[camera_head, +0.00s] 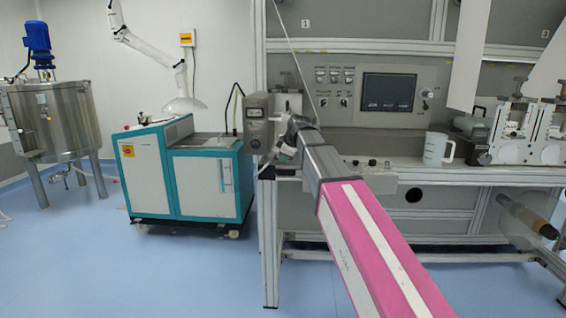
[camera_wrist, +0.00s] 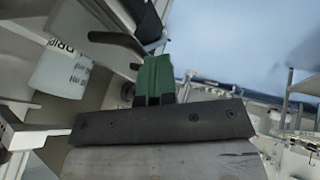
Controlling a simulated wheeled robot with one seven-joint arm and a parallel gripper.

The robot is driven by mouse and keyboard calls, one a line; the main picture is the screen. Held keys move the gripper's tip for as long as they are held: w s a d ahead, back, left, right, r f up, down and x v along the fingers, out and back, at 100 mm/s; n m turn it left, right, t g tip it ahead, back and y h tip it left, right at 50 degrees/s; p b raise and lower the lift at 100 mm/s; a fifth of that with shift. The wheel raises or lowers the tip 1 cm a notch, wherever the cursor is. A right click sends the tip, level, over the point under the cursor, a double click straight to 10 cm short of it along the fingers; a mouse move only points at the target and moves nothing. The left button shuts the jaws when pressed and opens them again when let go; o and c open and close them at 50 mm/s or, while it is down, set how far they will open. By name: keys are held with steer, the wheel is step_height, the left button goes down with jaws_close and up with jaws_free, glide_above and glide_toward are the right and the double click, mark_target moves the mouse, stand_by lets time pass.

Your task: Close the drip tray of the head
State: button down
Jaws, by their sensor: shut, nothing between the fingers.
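In the wrist view my gripper (camera_wrist: 154,62) shows as green fingers held together, with nothing between them. A dark rod-like handle (camera_wrist: 112,38) lies just left of the fingertips; I cannot tell whether they touch. A white rounded part (camera_wrist: 62,72) with partly readable lettering beginning "DRI" is further left, so it may be the drip tray, but its position is unclear. In the head view my arm reaches to the grey head unit (camera_head: 256,122) with a small display at the machine's left end. My fingers and the tray cannot be made out there.
A control panel with a dark screen (camera_head: 388,92) is behind my arm. A white jug (camera_head: 436,149) stands on the machine's deck to the right. A teal and white cabinet (camera_head: 203,182) and a steel tank (camera_head: 55,122) stand left. Blue floor is clear in front.

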steer(key=w, duration=0.7)
steer(key=shift+w+d, duration=0.1)
steer(key=shift+w, duration=0.1)
steer(key=shift+r, duration=0.1)
